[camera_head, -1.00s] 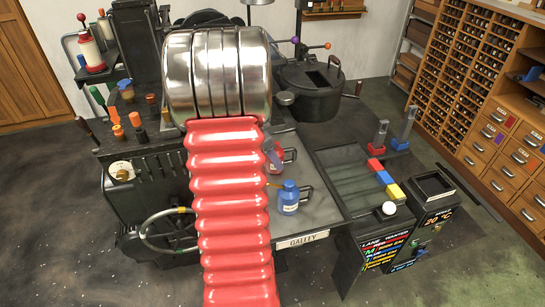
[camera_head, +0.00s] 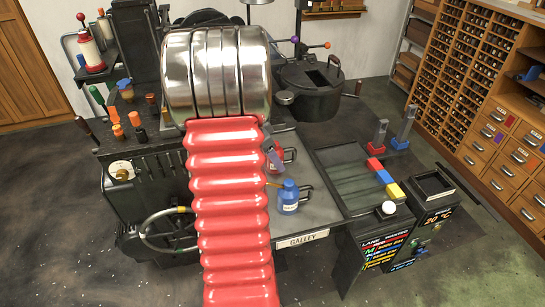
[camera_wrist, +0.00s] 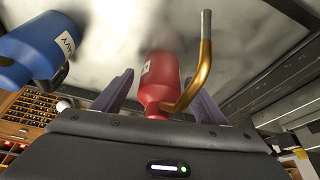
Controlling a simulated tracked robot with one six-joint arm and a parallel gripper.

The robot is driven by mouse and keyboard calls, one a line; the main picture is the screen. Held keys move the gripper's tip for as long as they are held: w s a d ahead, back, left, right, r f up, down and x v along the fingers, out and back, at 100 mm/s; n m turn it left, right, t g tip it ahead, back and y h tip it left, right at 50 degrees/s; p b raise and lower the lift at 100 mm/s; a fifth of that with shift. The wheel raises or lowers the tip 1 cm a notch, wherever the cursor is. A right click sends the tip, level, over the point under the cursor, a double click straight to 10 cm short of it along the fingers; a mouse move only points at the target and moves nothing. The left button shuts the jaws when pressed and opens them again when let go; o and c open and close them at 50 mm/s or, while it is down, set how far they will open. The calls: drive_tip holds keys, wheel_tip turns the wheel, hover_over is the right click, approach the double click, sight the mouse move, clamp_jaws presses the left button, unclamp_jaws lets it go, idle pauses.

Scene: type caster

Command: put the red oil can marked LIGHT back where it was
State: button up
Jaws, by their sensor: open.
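The red oil can (camera_wrist: 158,78) stands between my open gripper's (camera_wrist: 160,76) two purple fingers in the wrist view, with a gap on both sides. Its brass spout curves up on the right. Its white label shows only in part, too small to read. In the head view the red can (camera_head: 277,158) is on the grey galley surface (camera_head: 318,208), partly hidden by my arm and my gripper (camera_head: 271,146). A blue oil can (camera_head: 288,198) stands nearer the front; in the wrist view it (camera_wrist: 38,48) is at the upper left.
A plate marked GALLEY (camera_head: 302,239) edges the surface. To the right is a dark ribbed tray (camera_head: 345,172) with red, blue and yellow blocks. A black pot (camera_head: 310,92) stands behind. My arm hides the galley's left part.

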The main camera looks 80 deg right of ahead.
drive_tip(key=v, duration=1.1)
drive_tip(key=shift+r, duration=0.4)
drive_tip(key=shift+w+a, duration=0.1)
drive_tip(key=w+a+r+n+t, duration=0.3)
drive_tip(key=w+a+n, duration=0.45)
drive_tip(key=a, duration=0.45)
drive_tip(key=w+a+r+n+t, duration=0.25)
drive_tip(key=w+a+n, duration=0.35)
drive_tip(key=w+a, duration=0.5)
drive_tip(key=s+a+n+t+y, duration=0.1)
drive_tip(key=a+n, duration=0.6)
drive_tip(key=a, duration=0.7)
drive_tip(key=s+a+n+t+y, duration=0.2)
drive_tip(key=s+a+n, duration=0.2)
drive_tip(key=a, duration=1)
drive_tip(key=n, duration=0.3)
drive_tip(key=shift+t, duration=0.35)
drive_tip(key=shift+s+d, duration=0.1)
